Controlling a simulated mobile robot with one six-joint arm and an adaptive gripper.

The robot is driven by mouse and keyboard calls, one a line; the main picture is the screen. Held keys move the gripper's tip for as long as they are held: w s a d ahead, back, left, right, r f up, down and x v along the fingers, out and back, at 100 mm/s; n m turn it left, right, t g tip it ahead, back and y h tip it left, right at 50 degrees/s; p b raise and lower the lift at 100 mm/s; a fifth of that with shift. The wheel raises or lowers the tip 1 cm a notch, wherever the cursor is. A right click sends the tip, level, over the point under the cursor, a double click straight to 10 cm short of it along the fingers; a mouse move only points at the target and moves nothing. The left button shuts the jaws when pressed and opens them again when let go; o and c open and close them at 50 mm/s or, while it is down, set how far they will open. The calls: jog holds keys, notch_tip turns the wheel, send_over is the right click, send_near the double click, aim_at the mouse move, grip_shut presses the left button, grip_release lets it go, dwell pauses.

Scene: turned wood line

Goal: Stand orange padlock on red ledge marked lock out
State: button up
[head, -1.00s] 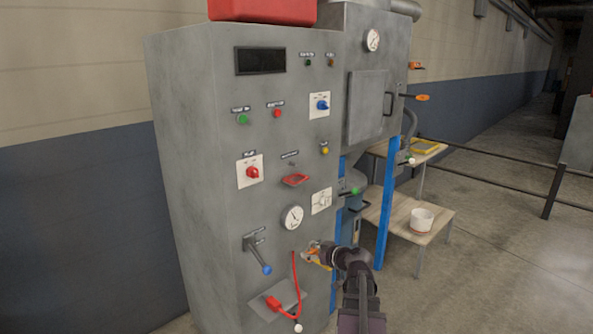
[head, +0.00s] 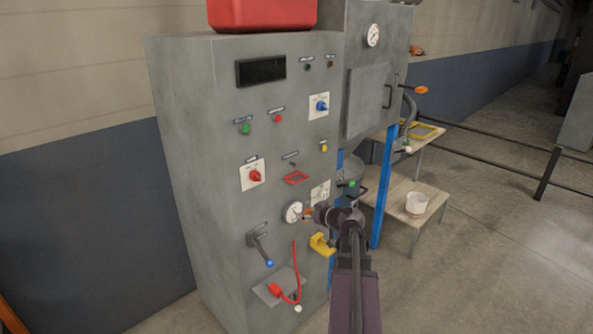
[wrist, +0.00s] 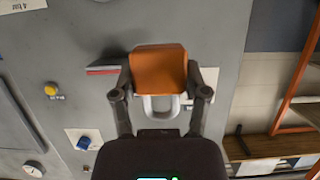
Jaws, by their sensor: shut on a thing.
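My gripper (head: 318,213) is shut on the orange padlock (head: 307,212), in front of the grey cabinet near the round white dial. In the wrist view the padlock (wrist: 158,70) sits between my two fingers, with its grey shackle (wrist: 160,106) toward my palm. The red ledge (head: 296,178) is on the cabinet front, above the dial and above my gripper in the head view. In the wrist view the ledge (wrist: 102,70) shows just left of the padlock, partly hidden by my left finger. The padlock is apart from it in the head view.
A yellow bracket (head: 321,245) juts from the cabinet below my gripper. A blue-tipped lever (head: 262,250) and a red cable (head: 298,270) are lower left. A white switch plate (head: 320,193) is close by my gripper. A wooden shelf table (head: 398,192) with a white pot stands right.

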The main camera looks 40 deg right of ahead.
notch_tip(320, 180, up, 11)
jog(key=w+p, duration=0.1)
jog(key=p, duration=0.9)
jog(key=shift+w+a, duration=0.15)
jog(key=shift+w, duration=0.2)
jog(key=shift+w, duration=0.1)
jog(key=b, duration=0.2)
send_over(291, 172)
jog(key=s, duration=0.4)
jog(key=shift+s+a+f, duration=0.2)
jog(key=shift+a+f, duration=0.15)
jog(key=shift+f, duration=0.35)
jog(key=shift+w+d, duration=0.15)
jog(key=shift+w, duration=0.05)
jog(key=shift+w+d+f, duration=0.2)
jog(key=shift+w+f, duration=0.15)
jog(key=shift+f, duration=0.15)
jog(key=shift+f+b, duration=1.35)
jog(key=shift+b, duration=0.25)
jog(key=shift+f, duration=0.15)
